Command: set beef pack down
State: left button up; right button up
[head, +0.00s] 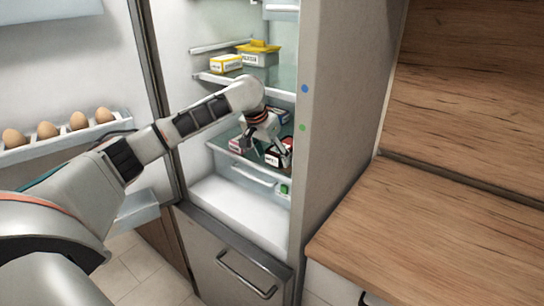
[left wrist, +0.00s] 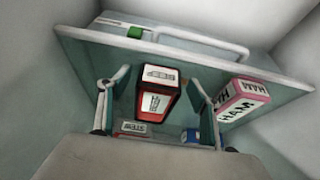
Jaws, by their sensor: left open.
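The beef pack (head: 273,160) is a black and red box with a white label. It rests on the glass fridge shelf (head: 222,145), near its front edge. In the left wrist view the beef pack (left wrist: 155,95) sits between the two spread fingers, with a gap on each side. My left gripper (head: 265,147) is open and reaches down over the shelf; it also shows in the left wrist view (left wrist: 160,82). The gripper partly hides the pack in the head view. My right gripper is not in view.
A pink ham pack (left wrist: 242,100) stands beside one finger. A blue pack (left wrist: 190,135) and another labelled pack (left wrist: 132,128) are deeper on the shelf. A yellow-lidded tub (head: 258,54) is on the shelf above. The open door holds eggs (head: 47,130). The wooden counter (head: 440,225) is bare.

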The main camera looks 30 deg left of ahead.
pick_arm(q)
jog(key=v, duration=1.2)
